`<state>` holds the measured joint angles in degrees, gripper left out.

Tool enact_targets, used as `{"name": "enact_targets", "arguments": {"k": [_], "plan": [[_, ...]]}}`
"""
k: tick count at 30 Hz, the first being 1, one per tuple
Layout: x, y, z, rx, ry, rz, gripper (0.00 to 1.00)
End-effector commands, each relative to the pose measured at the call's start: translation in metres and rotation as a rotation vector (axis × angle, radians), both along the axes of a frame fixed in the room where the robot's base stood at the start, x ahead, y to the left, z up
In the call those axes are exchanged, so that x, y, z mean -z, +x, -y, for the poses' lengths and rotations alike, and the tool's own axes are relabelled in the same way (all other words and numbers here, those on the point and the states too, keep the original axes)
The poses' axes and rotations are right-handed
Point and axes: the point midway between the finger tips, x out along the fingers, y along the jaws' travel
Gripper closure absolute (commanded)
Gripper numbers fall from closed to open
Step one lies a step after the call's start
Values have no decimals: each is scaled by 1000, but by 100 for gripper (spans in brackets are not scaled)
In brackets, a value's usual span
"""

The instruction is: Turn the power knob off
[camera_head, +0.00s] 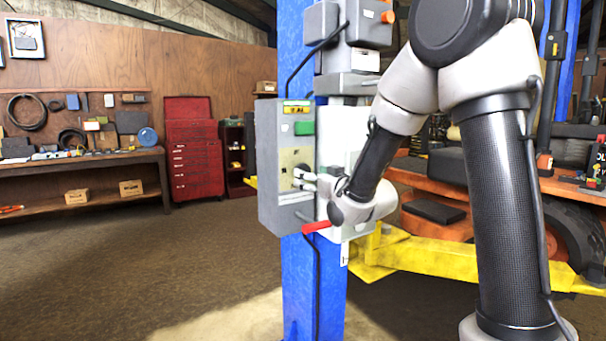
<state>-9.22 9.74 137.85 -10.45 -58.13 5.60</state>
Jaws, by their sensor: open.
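A grey control box (268,165) is mounted on the blue lift post (300,285). On its front are a green button (304,128), a yellow label (296,107) and a pale yellow plate around a dark knob (299,171). My gripper (306,177) is right at the knob, coming from the right, with its fingers open. The fingertips partly cover the knob. I cannot tell whether they touch it or which way it points. A red-handled lever (316,227) sticks out below the gripper.
Yellow lift arms (430,257) and an orange mower (440,212) are at the right, behind my arm. A wooden workbench (80,160) and a red tool chest (194,150) stand at the back left. The floor at left is clear.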

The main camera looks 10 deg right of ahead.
Motion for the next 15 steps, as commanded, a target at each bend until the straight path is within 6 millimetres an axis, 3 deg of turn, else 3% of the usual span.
{"name": "enact_targets", "arguments": {"k": [7, 15], "plan": [[0, 39, -13, 0, 0, 0, 32], [0, 54, -17, 1, -1, -2, 32]]}}
